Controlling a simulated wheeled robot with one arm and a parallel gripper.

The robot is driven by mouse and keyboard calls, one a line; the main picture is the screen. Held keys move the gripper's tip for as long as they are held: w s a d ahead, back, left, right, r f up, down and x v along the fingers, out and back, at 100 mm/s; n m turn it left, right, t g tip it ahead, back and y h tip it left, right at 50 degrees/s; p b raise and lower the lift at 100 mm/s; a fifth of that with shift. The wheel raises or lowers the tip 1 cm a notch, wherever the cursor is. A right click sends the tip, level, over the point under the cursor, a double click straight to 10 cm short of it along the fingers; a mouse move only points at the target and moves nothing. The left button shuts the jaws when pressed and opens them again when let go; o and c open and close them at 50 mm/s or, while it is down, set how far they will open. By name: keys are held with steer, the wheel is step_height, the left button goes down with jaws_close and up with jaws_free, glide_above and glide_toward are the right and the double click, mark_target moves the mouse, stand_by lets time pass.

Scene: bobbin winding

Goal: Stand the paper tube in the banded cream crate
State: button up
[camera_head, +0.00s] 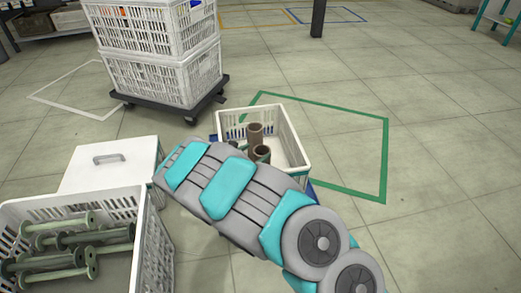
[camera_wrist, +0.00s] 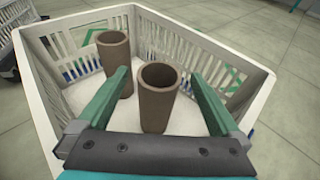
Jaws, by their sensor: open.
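The cream crate (camera_head: 290,126) stands on the floor right of centre in the head view. Its slatted wall (camera_wrist: 251,76) surrounds the tubes in the wrist view. Two brown hollow paper tubes stand upright inside it: a back-left tube (camera_wrist: 113,52) and a nearer tube (camera_wrist: 158,105). The head view shows them too, the farther one (camera_head: 254,133) and the nearer one (camera_head: 262,153). My gripper (camera_wrist: 158,73) is open over the crate. The nearer tube appears between its green fingers, with gaps on both sides. In the head view my arm hides most of the gripper and the crate's near-left side.
A white crate of green bobbins (camera_head: 150,235) stands at the front left, beside a white handled box (camera_head: 110,165). Stacked white crates (camera_head: 165,80) sit on a dark dolly (camera_head: 212,97). Green floor tape (camera_head: 386,150) outlines open floor right of the cream crate.

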steer(key=v, duration=0.7)
steer(key=shift+s, duration=0.25)
steer(key=shift+a+r, duration=0.1)
